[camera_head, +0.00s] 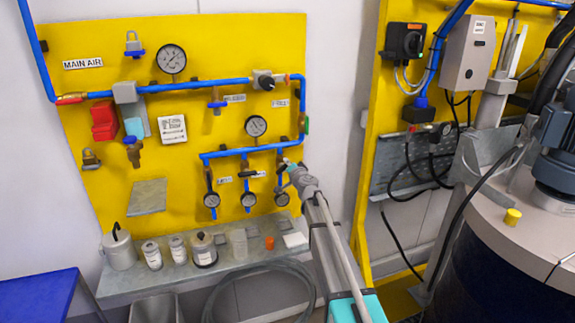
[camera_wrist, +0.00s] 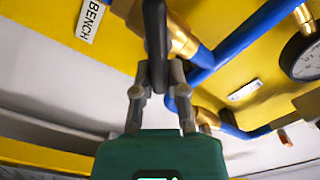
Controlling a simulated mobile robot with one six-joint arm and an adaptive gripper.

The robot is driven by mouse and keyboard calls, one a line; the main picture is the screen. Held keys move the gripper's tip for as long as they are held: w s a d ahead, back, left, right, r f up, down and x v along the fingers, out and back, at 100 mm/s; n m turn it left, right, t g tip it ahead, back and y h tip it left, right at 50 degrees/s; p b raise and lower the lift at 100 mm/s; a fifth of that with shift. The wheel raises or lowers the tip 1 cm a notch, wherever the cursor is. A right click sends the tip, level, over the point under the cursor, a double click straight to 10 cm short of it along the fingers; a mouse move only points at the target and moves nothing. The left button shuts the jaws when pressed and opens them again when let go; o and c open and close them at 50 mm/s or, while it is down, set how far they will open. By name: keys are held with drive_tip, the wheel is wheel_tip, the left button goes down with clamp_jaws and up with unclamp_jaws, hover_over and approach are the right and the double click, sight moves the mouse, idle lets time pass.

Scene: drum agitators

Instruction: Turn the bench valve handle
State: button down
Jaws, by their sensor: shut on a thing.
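In the wrist view, the bench valve's black lever handle (camera_wrist: 156,35) runs up the picture from between my fingertips. My gripper (camera_wrist: 158,75) is shut on its near end. The valve's brass body (camera_wrist: 180,38) sits just behind the handle on a blue pipe. A white label reading BENCH (camera_wrist: 90,20) is at the upper left. In the head view, my gripper (camera_head: 288,166) reaches the rightmost drop of the lower blue pipe on the yellow panel (camera_head: 225,45). My gripper and arm hide most of that valve there.
Pressure gauges (camera_head: 256,126) are close by on the panel, with small ones below. Another black-handled valve (camera_head: 247,174) is just left. A shelf (camera_head: 215,266) with bottles and cans lies below. A drum (camera_head: 505,240) stands at the right.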

drive_tip(key=m, duration=0.1)
drive_tip(key=f+m, duration=0.1)
drive_tip(key=m, duration=0.1)
drive_tip(key=shift+d+m+b, duration=0.2)
drive_tip(key=shift+m+b, duration=0.1)
drive_tip(key=shift+b, duration=0.1)
drive_tip(key=shift+d+f+m+b, duration=0.1)
drive_tip(key=shift+f+m+b, duration=0.1)
drive_tip(key=shift+m, duration=0.8)
drive_tip(key=shift+f+m+b, duration=0.15)
drive_tip(key=shift+f+m, duration=0.05)
drive_tip(key=shift+m, duration=0.8)
drive_tip(key=c, duration=0.7)
unclamp_jaws()
drive_tip(key=shift+o, duration=0.2)
drive_tip(key=v, duration=1.2)
